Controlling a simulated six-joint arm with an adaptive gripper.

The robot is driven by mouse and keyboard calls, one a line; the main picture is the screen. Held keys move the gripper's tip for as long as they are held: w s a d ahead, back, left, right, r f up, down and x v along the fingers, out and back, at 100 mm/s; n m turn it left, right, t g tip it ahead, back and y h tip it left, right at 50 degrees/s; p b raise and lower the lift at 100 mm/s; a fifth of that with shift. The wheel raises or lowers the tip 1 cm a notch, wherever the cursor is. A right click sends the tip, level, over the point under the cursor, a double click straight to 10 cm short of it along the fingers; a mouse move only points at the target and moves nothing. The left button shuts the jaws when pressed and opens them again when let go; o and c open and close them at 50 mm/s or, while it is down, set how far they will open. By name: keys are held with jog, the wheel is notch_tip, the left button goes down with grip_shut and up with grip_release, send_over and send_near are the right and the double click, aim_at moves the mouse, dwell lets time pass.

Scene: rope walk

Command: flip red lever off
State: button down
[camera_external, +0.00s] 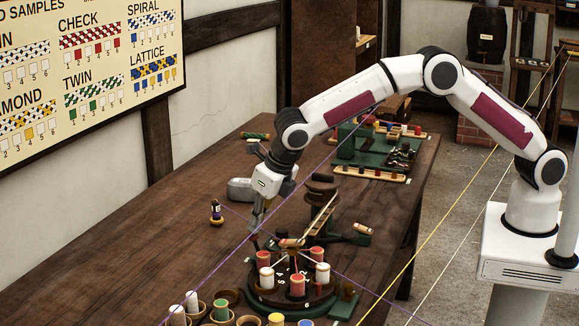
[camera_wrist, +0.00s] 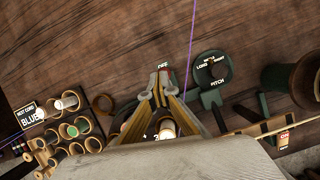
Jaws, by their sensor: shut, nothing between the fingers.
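My gripper (camera_external: 256,222) points down over the table, just behind the round carousel of spools. In the wrist view the fingertips (camera_wrist: 159,82) are together and hold nothing. A red label reading OFF (camera_wrist: 164,71) shows right beyond the fingertips. The lever handle there is not clearly visible; my fingers hide part of that spot. A second small switch plate (camera_wrist: 284,138) with a red-orange ON mark lies at the right edge of the wrist view. I cannot tell which of these belongs to the red lever, or whether my fingers touch it.
The round carousel (camera_external: 268,300) with red and white spools stands close to my gripper. A dial marked PITCH (camera_wrist: 212,66) sits right of the fingertips. A spool rack (camera_wrist: 62,150) is at left. A purple cord (camera_wrist: 191,30) runs nearby. Bare table (camera_external: 150,225) lies left.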

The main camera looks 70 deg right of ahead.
jog(key=v, duration=1.1)
jog(key=shift+r, duration=0.15)
dwell(0.4)
jog(key=s+d+f+m, duration=0.1)
jog(key=s+m, duration=0.1)
jog(key=m, duration=0.2)
jog(key=s+d+m+g, duration=0.1)
jog(key=s+m, duration=0.2)
jog(key=m, duration=0.1)
jog(key=s+d+f+m, duration=0.1)
jog(key=s+d+m, duration=0.1)
jog(key=m, duration=0.2)
jog(key=shift+s+d+f+m+g, duration=0.15)
jog(key=shift+s+f+m+g, duration=0.15)
jog(key=shift+s+f+g, duration=0.1)
jog(key=s+d+r+m+t, duration=0.1)
jog(key=s+d+r+m, duration=0.3)
jog(key=s+d+m, duration=0.3)
jog(key=s+d+r+m+t, duration=0.1)
jog(key=s+d+r+m, duration=0.3)
jog(key=s+d+m, duration=0.3)
jog(key=s+d+r+m+t, duration=0.1)
jog(key=s+d+r+m, duration=0.3)
jog(key=s+d+m, duration=0.3)
jog(key=shift+s+d+y, duration=0.3)
jog(key=shift+s+d, duration=2)
jog(key=shift+s, duration=2.9)
